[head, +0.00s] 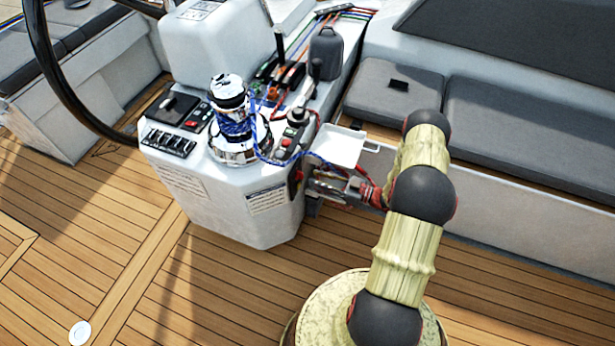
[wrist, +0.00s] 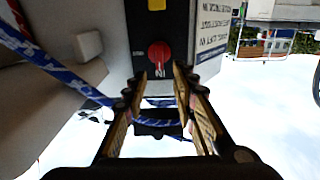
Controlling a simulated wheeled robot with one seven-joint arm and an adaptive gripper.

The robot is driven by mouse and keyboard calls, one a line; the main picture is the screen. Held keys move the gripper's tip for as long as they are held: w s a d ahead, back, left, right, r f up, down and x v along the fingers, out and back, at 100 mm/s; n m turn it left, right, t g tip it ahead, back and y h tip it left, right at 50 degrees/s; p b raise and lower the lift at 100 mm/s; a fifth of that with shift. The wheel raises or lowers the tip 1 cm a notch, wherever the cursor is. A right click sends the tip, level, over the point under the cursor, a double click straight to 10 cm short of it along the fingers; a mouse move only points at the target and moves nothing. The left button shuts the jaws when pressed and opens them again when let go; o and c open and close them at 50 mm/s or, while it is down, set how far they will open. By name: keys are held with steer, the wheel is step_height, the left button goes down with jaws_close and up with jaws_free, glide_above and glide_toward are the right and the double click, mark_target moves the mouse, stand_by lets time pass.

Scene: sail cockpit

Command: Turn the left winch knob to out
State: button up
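The red winch knob (wrist: 159,55) sits on a black panel (wrist: 140,25) in the wrist view, with a light marking at its base that I cannot read surely. In the head view the knob (head: 298,176) is a small red spot on the right side of the white console (head: 230,215). My gripper (wrist: 160,73) is open, its two fingers apart and pointing at the knob. The knob shows between and just beyond the fingertips; contact is not visible. My gripper (head: 312,187) is beside that console side in the head view. A blue-and-white rope (wrist: 60,75) runs past the fingers.
A yellow part (wrist: 157,5) is on the same panel, next to a printed label (wrist: 212,28). A white tray-like piece (head: 340,146) is just above my gripper. The winch (head: 232,125) stands on the console top. Grey seats (head: 525,140) are at right; the wooden deck is clear.

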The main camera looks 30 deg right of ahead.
mark_target(303, 174)
steer(key=shift+b+x, duration=0.5)
steer(key=shift+x, duration=1.75)
jaws_close()
